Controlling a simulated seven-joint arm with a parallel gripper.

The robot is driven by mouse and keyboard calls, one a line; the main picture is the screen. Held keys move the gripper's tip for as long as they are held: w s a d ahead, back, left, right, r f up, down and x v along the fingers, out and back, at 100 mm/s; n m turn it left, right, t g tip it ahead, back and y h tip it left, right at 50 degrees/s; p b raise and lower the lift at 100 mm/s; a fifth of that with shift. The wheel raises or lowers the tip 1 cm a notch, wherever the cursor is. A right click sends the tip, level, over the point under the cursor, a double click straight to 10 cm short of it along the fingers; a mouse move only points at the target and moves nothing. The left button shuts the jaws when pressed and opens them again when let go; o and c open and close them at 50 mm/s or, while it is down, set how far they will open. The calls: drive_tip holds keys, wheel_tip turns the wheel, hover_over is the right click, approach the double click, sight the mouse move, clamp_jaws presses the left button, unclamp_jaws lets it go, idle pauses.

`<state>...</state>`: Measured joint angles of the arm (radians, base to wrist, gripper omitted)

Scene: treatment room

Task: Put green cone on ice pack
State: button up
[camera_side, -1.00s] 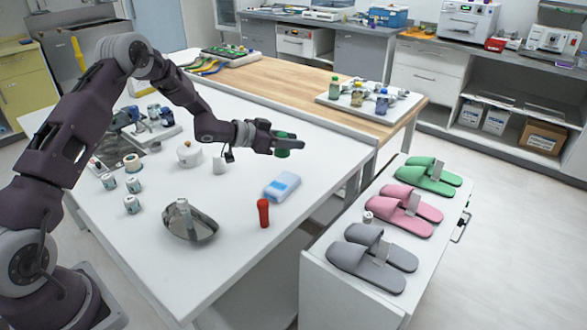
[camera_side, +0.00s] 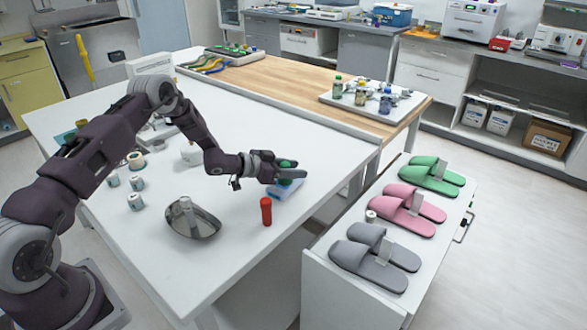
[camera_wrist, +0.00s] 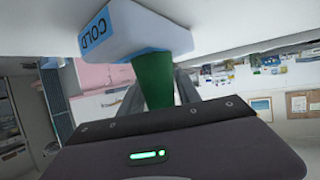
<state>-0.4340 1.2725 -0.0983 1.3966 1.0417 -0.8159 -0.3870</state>
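My gripper (camera_side: 292,173) is over the ice pack at the right part of the white table, its fingers roughly level. It is shut on the green cone (camera_side: 287,163), which shows above and below the fingers. In the wrist view the green cone (camera_wrist: 154,84) stands between the two fingers. The ice pack (camera_side: 285,192) is blue and white and lies partly hidden under my gripper. In the wrist view the ice pack (camera_wrist: 135,32), marked COLD, meets the cone's far end in the picture. Whether they touch or a small gap remains, I cannot tell.
A red cylinder (camera_side: 266,211) stands just in front of the ice pack. A metal dish (camera_side: 205,226) and several small jars are to the left. The table's right edge is close, with slippers on a white cabinet (camera_side: 327,288) beyond. The table behind my gripper is clear.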

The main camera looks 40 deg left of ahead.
drive_tip(key=shift+o, duration=0.6)
drive_tip(key=shift+s+r, duration=0.15)
drive_tip(key=shift+r, duration=0.1)
drive_tip(key=v, duration=1.2)
drive_tip(key=s+d+r+n+g+y, duration=0.1)
drive_tip(key=s+r+y, duration=0.25)
drive_tip(key=r, duration=0.65)
drive_tip(key=s+r+n+g+y, duration=0.15)
drive_tip(key=r+y, duration=0.25)
drive_tip(key=r, duration=0.5)
drive_tip(key=s+d+r+g, duration=0.1)
drive_tip(key=s+d, duration=0.3)
drive_tip(key=s, duration=0.6)
drive_tip(key=s+d+r+n+g+h, duration=0.1)
drive_tip(key=s+d, duration=0.3)
drive_tip(key=s, duration=0.6)
drive_tip(key=s+d+r+n+g+h, duration=0.1)
drive_tip(key=s+d, duration=0.4)
drive_tip(key=s, duration=0.6)
drive_tip(key=shift+r+g, duration=0.3)
drive_tip(key=shift+g, duration=0.45)
